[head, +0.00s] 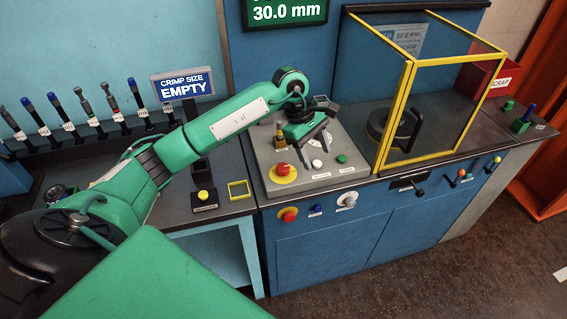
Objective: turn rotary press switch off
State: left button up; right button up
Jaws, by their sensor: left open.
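My left gripper (318,137) is open and empty above the sloped grey control panel (262,157), its dark fingers pointing down. A red knob on a yellow disc (283,170), a white button (316,164) and a green button (342,159) sit on the panel in front of it. On the blue cabinet front below are a red-and-yellow rotary knob (288,215), a blue knob (316,209) and a pale round knob (346,200). The labels are too small to read, so I cannot tell which is the press switch. The gripper hides part of the panel. My right gripper is not in view.
A yellow-framed clear guard (408,100) stands right of the panel around a dark press part (381,125). A red scrap bin (484,82) is behind it. Several tools stand in a rack at left, near the "EMPTY" sign (184,85).

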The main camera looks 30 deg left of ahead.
aim_at(283, 167)
pick_arm(q)
jog(key=a+r+y, duration=0.4)
jog(key=a+y, duration=0.1)
jog(key=a, duration=0.5)
jog(key=shift+m+g, duration=0.3)
jog(key=f+p, duration=0.2)
jog(key=f, duration=0.4)
jog(key=f+p, duration=0.2)
jog(key=f, duration=0.5)
jog(key=shift+s+d, duration=0.1)
jog(key=shift+d, duration=0.1)
jog(key=shift+f, duration=0.5)
jog(key=c, duration=1)
